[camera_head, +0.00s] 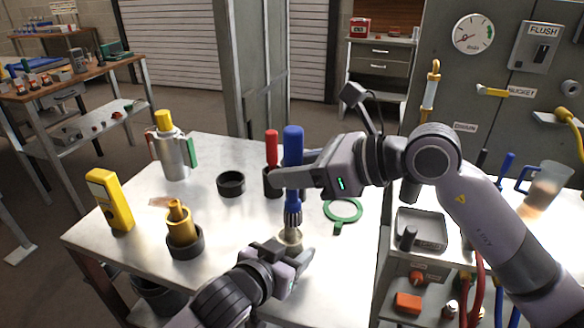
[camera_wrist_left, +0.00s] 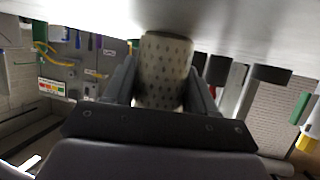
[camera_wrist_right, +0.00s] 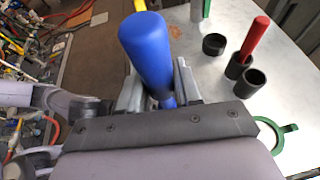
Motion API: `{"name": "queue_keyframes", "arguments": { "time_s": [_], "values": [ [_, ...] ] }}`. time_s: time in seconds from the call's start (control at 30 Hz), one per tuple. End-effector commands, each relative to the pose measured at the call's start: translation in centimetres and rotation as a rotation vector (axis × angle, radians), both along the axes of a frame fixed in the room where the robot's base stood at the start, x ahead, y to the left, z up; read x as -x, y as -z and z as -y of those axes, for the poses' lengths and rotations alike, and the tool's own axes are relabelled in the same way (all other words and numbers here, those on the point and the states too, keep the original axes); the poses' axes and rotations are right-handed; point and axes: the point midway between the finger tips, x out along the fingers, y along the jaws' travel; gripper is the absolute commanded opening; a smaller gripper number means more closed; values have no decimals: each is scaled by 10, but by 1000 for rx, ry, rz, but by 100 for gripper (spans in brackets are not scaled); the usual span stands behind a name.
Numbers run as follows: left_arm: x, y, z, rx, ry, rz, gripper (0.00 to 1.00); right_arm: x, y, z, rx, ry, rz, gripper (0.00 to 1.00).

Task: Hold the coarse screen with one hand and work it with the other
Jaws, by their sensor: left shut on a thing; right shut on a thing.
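The coarse screen (camera_wrist_left: 165,72) is a pale, perforated cylinder. My left gripper (camera_wrist_left: 163,90) is shut around it; in the head view the screen (camera_head: 290,237) shows just above the left gripper (camera_head: 290,254), near the table's front. A blue-handled brush (camera_head: 293,150) stands upright above the screen, its dark bristles (camera_head: 292,218) at the screen's top opening. My right gripper (camera_head: 290,178) is shut on the brush; the blue handle (camera_wrist_right: 146,48) also rises between its fingers in the right wrist view. How deep the bristles sit in the screen I cannot tell.
On the white table (camera_head: 215,270) stand a red-handled tool (camera_head: 272,147) in a dark cup, an empty black ring cup (camera_head: 231,183), a brass fitting (camera_head: 180,225), a yellow meter (camera_head: 109,200) and a silver canister (camera_head: 172,155). A green ring (camera_head: 341,224) lies right of the brush.

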Motion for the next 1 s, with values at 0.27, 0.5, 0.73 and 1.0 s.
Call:
{"name": "queue_keyframes", "arguments": {
  "time_s": [0.27, 0.5, 0.73, 1.0],
  "values": [
    [0, -1, 0, 2, 0, 3, 22, -5, 1, -13, 1, 3, 1, 3],
    [0, -1, 0, 1, 0, 2, 22, 2, 1, 9, 2, 3, 0, 3],
    [0, -1, 0, 2, 0, 3, 22, -2, 0, -8, 0, -1, 0, 3],
    [0, -1, 0, 2, 1, 2, 22, -7, -23, -19, -1, 1, 8, 3]
  ]
}}
